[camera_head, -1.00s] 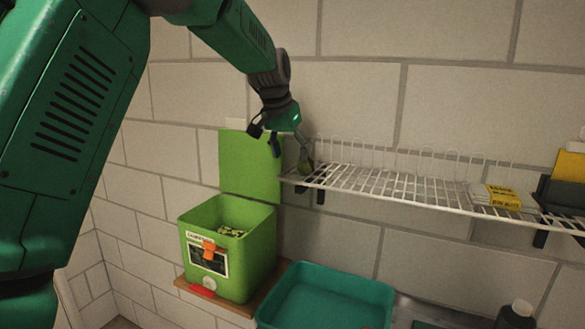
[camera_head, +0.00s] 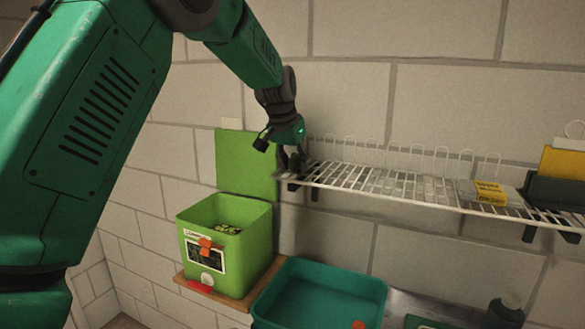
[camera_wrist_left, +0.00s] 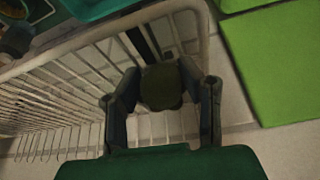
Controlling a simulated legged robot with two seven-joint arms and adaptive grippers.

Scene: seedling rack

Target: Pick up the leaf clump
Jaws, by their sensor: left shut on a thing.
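My left gripper (camera_head: 292,162) is at the left end of the white wire shelf. In the left wrist view, its two fingers (camera_wrist_left: 160,90) are closed on a dark green, rounded leaf clump (camera_wrist_left: 162,86), with one finger on each side. The clump is just above or at the wire rack (camera_wrist_left: 75,85); I cannot tell whether it still touches the wires. In the head view the clump is mostly hidden by the fingers. My right gripper does not show.
The wire shelf (camera_head: 385,187) runs right along the wall, with a yellow-labelled item (camera_head: 490,192) on it. Below stands an open green bin (camera_head: 250,248) with its lid (camera_head: 245,165) raised behind it. A teal tray (camera_head: 340,285) is beside the bin.

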